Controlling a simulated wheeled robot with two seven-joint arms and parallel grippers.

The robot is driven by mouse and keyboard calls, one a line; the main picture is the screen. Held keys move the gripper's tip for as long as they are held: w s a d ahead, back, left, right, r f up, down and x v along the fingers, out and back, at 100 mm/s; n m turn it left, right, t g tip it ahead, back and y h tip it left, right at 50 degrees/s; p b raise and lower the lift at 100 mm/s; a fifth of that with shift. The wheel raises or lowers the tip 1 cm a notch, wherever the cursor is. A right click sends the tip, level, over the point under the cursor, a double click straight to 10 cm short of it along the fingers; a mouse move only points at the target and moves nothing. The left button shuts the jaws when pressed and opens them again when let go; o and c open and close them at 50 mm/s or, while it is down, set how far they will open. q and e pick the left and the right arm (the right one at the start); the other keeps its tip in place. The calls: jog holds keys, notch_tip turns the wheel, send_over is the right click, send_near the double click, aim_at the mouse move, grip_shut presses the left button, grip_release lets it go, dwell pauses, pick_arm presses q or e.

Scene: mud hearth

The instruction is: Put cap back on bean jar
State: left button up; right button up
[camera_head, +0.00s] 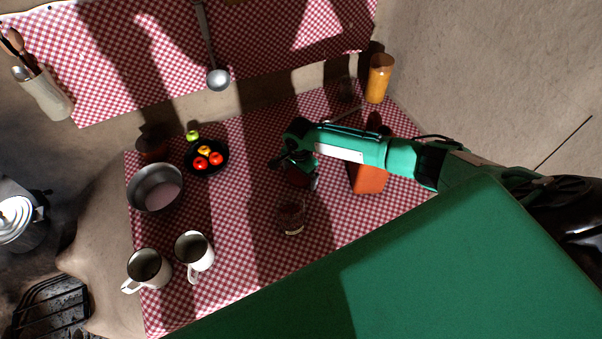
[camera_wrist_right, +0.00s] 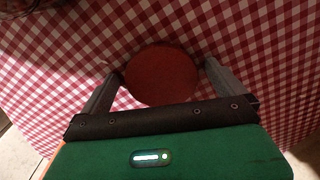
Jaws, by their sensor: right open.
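The cap, a dark red disc (camera_wrist_right: 160,75), lies flat on the checked cloth in the right wrist view. My right gripper (camera_wrist_right: 162,70) is open, with one finger on each side of the cap. A gap at the fingertips is hard to judge. In the head view my right gripper (camera_head: 298,168) is low over the middle of the table and largely hides the cap. The bean jar (camera_head: 291,218), clear glass with some contents near its bottom, appears to stand uncapped just in front of the gripper. My left gripper is out of view.
A red-orange block (camera_head: 368,178) stands under my right forearm. A metal pan (camera_head: 142,187), a black plate of fruit (camera_head: 218,168) and two white mugs (camera_head: 149,268) are on the left. An orange jar (camera_head: 379,80) stands at the back right. Cloth left of the bean jar is clear.

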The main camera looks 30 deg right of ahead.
aim_at(300, 175)
jog(key=shift+c, duration=0.2)
jog(key=c, duration=0.9)
jog(key=shift+r, duration=0.1)
notch_tip(300, 175, up, 20)
jog(key=b, duration=0.3)
jog(key=shift+b, duration=0.35)
